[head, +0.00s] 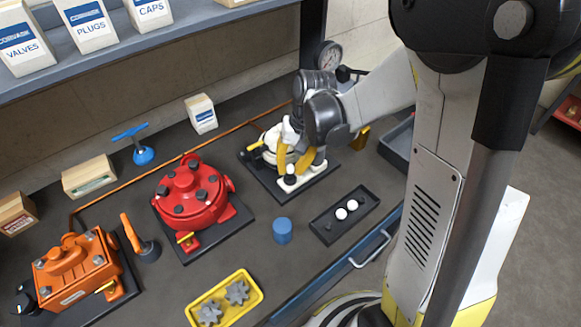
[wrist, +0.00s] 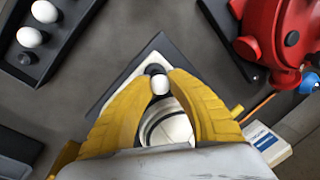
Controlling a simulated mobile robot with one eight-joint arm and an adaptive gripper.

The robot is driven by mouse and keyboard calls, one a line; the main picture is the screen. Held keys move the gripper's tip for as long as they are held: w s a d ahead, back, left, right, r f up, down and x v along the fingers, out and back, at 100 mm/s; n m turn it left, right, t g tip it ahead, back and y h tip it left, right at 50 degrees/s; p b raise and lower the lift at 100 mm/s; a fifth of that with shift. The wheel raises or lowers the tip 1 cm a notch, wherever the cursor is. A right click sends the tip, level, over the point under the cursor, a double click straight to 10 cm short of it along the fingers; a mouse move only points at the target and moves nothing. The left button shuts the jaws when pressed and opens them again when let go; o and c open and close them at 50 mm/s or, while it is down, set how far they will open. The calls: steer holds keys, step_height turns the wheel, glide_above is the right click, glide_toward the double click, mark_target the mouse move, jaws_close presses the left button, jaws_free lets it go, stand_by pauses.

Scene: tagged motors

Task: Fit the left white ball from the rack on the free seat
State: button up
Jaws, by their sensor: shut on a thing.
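My gripper (wrist: 161,82) has its yellow fingers closed around a small white ball (wrist: 160,85) at their tips. In the head view my gripper (head: 292,166) is over the front of the white motor (head: 264,154), with the ball (head: 290,169) low between the fingers. A dark round seat (wrist: 154,69) shows right beside the ball in the wrist view; I cannot tell whether they touch. The black rack (head: 326,217) holds two white balls, (head: 341,213) and (head: 352,204); its left place (head: 324,226) has no ball. The fingers and wrist hide much of the motor.
The red motor (head: 190,195) stands left of the white one, and the orange motor (head: 75,263) is farther left. A blue cylinder (head: 282,231) stands between the red motor and the rack. A yellow tray (head: 245,297) with grey gears lies in front. A shelf (head: 170,30) overhangs the back.

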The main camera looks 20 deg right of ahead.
steer(key=shift+f, duration=0.2)
steer(key=shift+f+b, duration=0.35)
steer(key=shift+b, duration=0.15)
steer(key=shift+f, duration=0.1)
steer(key=o, duration=0.9)
steer(key=shift+o, duration=0.2)
steer(key=shift+r+p, duration=2.25)
steer(key=shift+r, duration=0.9)
steer(key=shift+f, duration=0.1)
